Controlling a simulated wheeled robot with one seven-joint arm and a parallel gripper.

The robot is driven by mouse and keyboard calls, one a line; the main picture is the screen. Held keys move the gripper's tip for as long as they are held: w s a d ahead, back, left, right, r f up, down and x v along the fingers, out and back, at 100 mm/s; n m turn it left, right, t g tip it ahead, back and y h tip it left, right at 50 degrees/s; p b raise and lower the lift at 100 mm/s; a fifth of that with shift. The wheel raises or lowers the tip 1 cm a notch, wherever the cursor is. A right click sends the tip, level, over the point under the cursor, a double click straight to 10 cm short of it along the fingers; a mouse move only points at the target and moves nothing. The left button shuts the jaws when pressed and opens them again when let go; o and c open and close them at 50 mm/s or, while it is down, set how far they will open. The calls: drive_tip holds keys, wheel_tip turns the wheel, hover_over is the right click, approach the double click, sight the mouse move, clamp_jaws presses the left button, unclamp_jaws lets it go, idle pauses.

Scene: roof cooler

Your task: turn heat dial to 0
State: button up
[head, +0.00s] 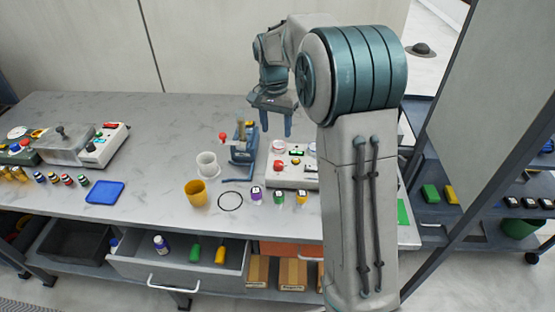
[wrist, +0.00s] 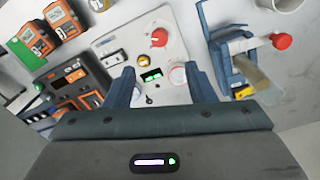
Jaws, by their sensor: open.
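My gripper (head: 277,122) is open and empty, above the back of the bench. In the wrist view its two blue fingers (wrist: 162,84) frame part of a white control box (wrist: 112,42). That box has a red knob (wrist: 160,37), a small yellow knob (wrist: 143,60), a lit green display (wrist: 150,75) and a pale round part (wrist: 178,75) near the right finger. The same box (head: 288,181) is partly behind my arm in the head view. Another device with a white front panel (head: 97,146) stands at the left. I cannot read which control is the heat dial, or its setting.
A blue stand with a red knob (head: 240,150), a white cup (head: 207,164) and a yellow cup (head: 195,192) stand left of the box. Small bottles (head: 279,197) stand before it. A drawer (head: 180,264) is open below.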

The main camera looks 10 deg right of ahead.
sight(278, 163)
drive_tip(key=f, duration=0.6)
drive_tip(key=f+p, duration=0.1)
drive_tip(key=f, duration=0.5)
drive_tip(key=shift+s+d+f, duration=0.2)
drive_tip(key=shift+f, duration=0.1)
drive_tip(key=c, duration=1)
